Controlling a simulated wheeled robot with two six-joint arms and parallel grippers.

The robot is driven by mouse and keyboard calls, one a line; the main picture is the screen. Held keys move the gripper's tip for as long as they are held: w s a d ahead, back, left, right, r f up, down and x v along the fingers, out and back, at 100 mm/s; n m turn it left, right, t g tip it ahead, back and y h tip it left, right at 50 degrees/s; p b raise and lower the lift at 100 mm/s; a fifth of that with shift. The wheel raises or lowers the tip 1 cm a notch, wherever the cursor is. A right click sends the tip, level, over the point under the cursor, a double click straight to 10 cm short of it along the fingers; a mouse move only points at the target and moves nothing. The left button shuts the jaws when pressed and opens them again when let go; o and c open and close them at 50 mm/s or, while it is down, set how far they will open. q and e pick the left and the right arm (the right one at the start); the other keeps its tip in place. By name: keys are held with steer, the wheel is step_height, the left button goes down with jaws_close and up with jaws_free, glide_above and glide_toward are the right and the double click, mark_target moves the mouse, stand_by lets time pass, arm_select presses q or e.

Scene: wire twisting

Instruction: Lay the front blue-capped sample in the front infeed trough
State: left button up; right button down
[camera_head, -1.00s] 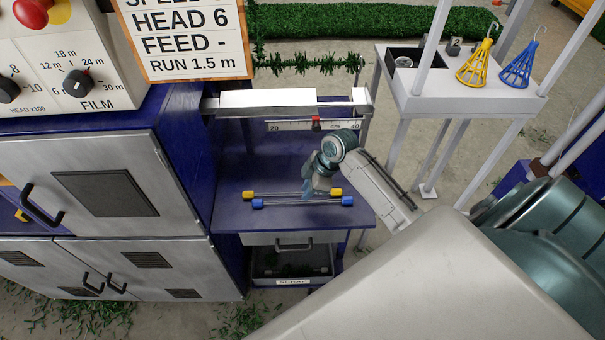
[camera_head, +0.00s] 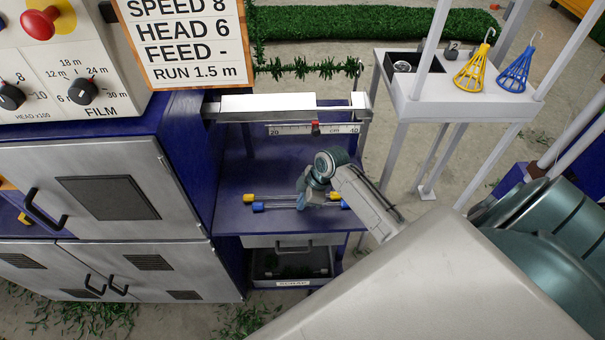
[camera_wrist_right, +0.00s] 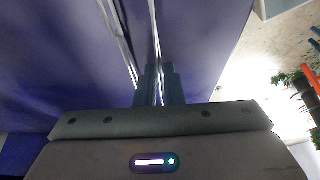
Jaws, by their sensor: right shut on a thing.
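The front blue-capped sample (camera_head: 258,207) is a thin rod with a blue cap at each end, lying low over the blue bench shelf (camera_head: 232,222). The yellow-capped sample (camera_head: 249,197) lies close behind and roughly parallel to it. My right gripper (camera_head: 301,202) reaches in from the right, pointing down, and is shut on the blue-capped sample near its middle. In the right wrist view a thin rod (camera_wrist_right: 155,35) runs between the fingers (camera_wrist_right: 158,85), with another beside it on the left. I cannot tell which part is the front infeed trough. My left gripper is out of view.
A pale metal housing (camera_head: 265,103) and a centimetre scale (camera_head: 290,129) with a red slider stand behind the shelf. A control cabinet (camera_head: 105,190) is at left. A white stand (camera_head: 470,90) with yellow and blue wire cones is at right. A drawer tray is below.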

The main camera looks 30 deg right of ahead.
steer(key=shift+r, duration=0.1)
steer(key=shift+r, duration=0.25)
steer(key=r, duration=0.1)
steer(key=b, duration=0.1)
steer(key=r, duration=0.1)
steer(key=shift+s+a+r+b, duration=0.15)
steer(key=shift+s+r+b, duration=0.1)
steer(key=shift+r+b, duration=0.1)
steer(key=s+a+r+b, duration=0.1)
steer(key=s+a+b, duration=0.2)
steer(key=s+a, duration=0.5)
steer(key=s, duration=0.5)
steer(key=shift+r, duration=0.3)
